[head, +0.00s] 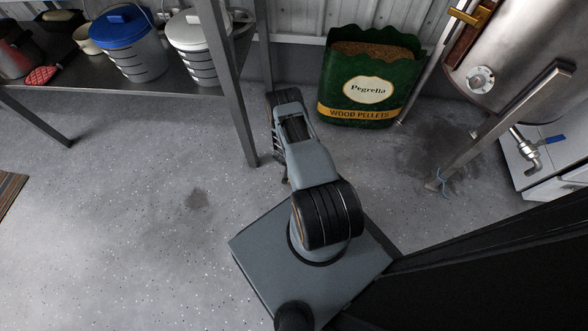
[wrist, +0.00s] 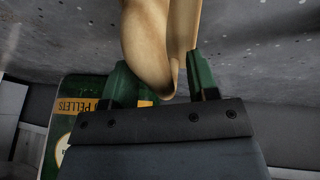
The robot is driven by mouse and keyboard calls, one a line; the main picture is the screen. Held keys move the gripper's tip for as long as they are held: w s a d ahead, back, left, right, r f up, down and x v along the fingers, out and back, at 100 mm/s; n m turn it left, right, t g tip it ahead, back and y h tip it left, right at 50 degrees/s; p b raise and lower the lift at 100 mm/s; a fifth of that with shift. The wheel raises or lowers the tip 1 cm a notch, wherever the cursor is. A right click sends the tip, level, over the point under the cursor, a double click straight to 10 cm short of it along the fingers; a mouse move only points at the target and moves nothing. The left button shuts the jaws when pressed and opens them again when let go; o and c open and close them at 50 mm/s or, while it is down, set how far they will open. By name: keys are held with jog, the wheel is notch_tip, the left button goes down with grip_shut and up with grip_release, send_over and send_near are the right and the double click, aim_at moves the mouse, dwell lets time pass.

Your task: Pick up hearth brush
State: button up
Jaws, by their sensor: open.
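In the wrist view, a smooth tan, wood-coloured thing (wrist: 155,40), which may be part of the hearth brush, comes down from the top edge. Its rounded lower end reaches between the two green fingers of my gripper (wrist: 162,82). The fingers stand apart, one on each side of it, and I cannot tell whether either touches it. No bristles show, and the rest of it is out of frame. In the head view my arm reaches toward the shelf leg, and its links hide the gripper. I see no brush there.
A green wood pellet bag (head: 362,88) stands by the wall, right of my arm. A metal shelf (head: 190,82) at left holds a blue-lidded bucket (head: 130,45) and a white bucket (head: 200,45). A steel tank (head: 520,50) with a tap stands at right.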

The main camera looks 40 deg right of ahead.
jog(key=shift+d+f, duration=0.1)
jog(key=shift+f, duration=0.05)
jog(key=shift+c, duration=0.4)
grip_shut()
jog(key=shift+w, duration=0.1)
